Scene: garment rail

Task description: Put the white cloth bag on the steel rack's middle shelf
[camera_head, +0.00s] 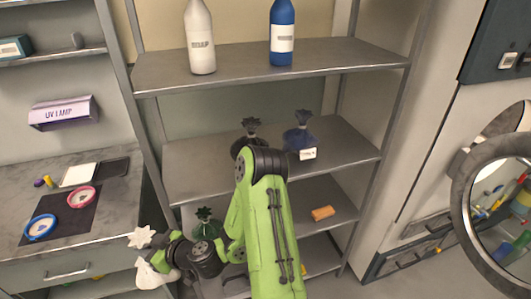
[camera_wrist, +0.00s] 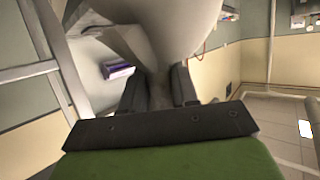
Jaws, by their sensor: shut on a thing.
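The white cloth bag (camera_head: 152,274) hangs in my gripper (camera_head: 158,256), with its gathered, star-shaped top (camera_head: 141,237) above the fingers. In the wrist view the bag (camera_wrist: 165,25) fills the top middle, its neck pinched between the two dark fingers. My gripper is low, in front of the rack's left side and clear of the shelves. On the steel rack, the shelf below the top one (camera_head: 345,145) holds a dark bag (camera_head: 250,130) and a blue bag (camera_head: 299,139) with a white tag. My arm hides part of this shelf and the dark bag.
The top shelf (camera_head: 345,55) holds a white bottle (camera_head: 200,40) and a blue bottle (camera_head: 282,35). Lower down are a green bag (camera_head: 206,224) and an orange block (camera_head: 322,213). A workbench (camera_head: 110,235) stands left; a round-doored machine (camera_head: 476,215) stands right.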

